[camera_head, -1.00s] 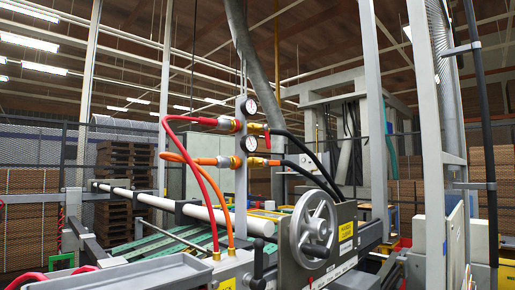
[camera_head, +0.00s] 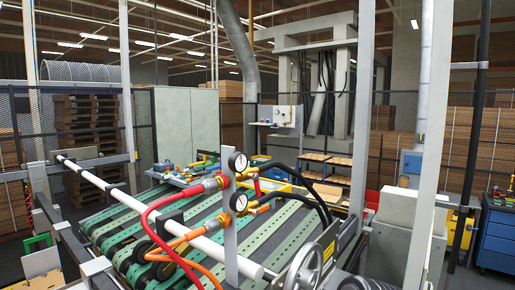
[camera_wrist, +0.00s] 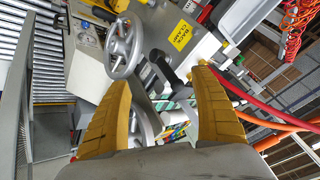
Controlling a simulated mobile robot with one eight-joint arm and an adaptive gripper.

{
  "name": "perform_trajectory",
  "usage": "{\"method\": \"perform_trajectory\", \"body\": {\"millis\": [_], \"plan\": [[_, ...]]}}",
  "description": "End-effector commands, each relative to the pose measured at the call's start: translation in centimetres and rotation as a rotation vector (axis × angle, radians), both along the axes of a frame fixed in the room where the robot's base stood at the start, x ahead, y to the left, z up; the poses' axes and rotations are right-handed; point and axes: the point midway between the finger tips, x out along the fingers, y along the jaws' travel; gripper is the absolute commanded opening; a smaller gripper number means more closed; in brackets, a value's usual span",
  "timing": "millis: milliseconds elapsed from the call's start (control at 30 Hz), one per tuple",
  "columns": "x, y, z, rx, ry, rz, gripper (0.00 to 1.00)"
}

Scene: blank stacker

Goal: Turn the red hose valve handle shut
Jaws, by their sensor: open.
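The red hose (camera_head: 150,220) curves up to a brass fitting (camera_head: 213,184) on a grey upright plate (camera_head: 231,235) in the head view. A small red valve handle (camera_head: 257,187) shows right of the plate, by the upper gauge (camera_head: 238,162); its exact angle is too small to tell. The orange hose (camera_head: 166,248) joins the plate below, by a second gauge (camera_head: 239,202). My gripper (camera_wrist: 160,80) shows only in the wrist view, with yellow fingers apart and nothing between them held. The red hose also shows there (camera_wrist: 248,95), right of the fingers. The valve handle is not identifiable there.
A grey handwheel (camera_head: 304,270) stands at the bottom of the head view, and in the wrist view (camera_wrist: 124,46) beyond the fingers. Black hoses (camera_head: 300,192) arch right of the plate. Posts (camera_head: 428,150) stand at right.

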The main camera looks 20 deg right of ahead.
Motion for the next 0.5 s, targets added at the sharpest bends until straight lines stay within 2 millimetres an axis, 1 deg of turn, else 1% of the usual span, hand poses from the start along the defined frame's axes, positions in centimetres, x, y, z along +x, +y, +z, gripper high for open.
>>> {"method": "perform_trajectory", "body": {"millis": [33,67,100,167,200,267,300,400,500], "plan": [[2.2,0.0,3.7,0.11,-0.012,-0.031,0.75],[3.5,0.1,5.0,0.183,-0.024,-0.042,0.75],[5.3,0.1,6.7,0.283,-0.046,-0.058,0.75],[8.1,-0.5,9.6,0.432,-0.092,-0.078,0.75],[9.8,-1.3,11.5,0.525,-0.132,-0.09,0.75],[12.1,-2.9,14.5,0.652,-0.194,-0.102,0.75],[13.4,-4.1,16.4,0.725,-0.238,-0.109,0.75],[15.4,-7.0,20.0,0.861,-0.332,-0.117,0.75],[16.3,-8.9,22.2,0.937,-0.393,-0.118,0.75]]}}
